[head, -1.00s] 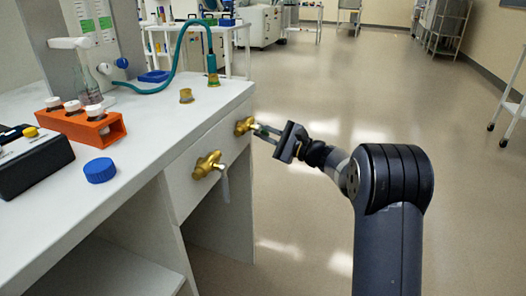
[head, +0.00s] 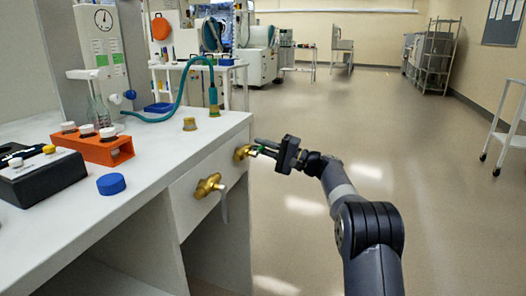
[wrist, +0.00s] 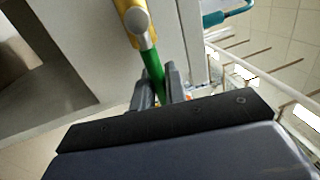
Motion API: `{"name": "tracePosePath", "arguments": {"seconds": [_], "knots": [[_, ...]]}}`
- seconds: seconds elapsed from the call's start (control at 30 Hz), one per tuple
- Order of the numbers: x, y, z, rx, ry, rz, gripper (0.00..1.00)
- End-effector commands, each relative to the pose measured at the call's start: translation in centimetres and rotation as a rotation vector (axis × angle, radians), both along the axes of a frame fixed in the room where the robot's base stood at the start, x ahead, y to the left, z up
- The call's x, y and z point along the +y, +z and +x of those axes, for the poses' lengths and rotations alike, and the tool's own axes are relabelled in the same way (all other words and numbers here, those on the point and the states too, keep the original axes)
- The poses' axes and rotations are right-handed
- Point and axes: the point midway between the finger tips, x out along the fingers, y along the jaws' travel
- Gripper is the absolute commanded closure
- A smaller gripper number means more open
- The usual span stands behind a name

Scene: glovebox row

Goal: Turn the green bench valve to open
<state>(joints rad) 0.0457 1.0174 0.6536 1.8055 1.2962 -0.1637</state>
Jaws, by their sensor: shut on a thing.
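The green bench valve (head: 242,152) has a brass body on the front face of the white bench, near its right end. Its green lever (wrist: 152,66) runs from the brass body (wrist: 136,18) down between my fingers in the wrist view. My gripper (head: 264,147) is shut on the green lever; it also shows in the wrist view (wrist: 160,88). In the head view the lever is mostly hidden by my fingers. A second brass valve (head: 207,186) with a grey lever sits to the left on the same face.
On the bench top (head: 165,145) are an orange rack (head: 105,150) with vials, a blue cap (head: 111,184), a black box (head: 40,178) and a teal hose (head: 183,85) on a brass fitting. A white cart (head: 505,135) stands at far right.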

Motion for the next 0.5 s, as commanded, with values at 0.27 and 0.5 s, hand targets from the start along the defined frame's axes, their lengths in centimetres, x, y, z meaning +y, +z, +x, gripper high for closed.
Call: {"name": "tracePosePath", "arguments": {"seconds": [0.27,0.5], "knots": [[0.01,0.06,-0.03,-0.016,0.002,-0.007,1.0],[0.02,0.09,-0.04,-0.015,0.002,-0.007,0.86]]}}
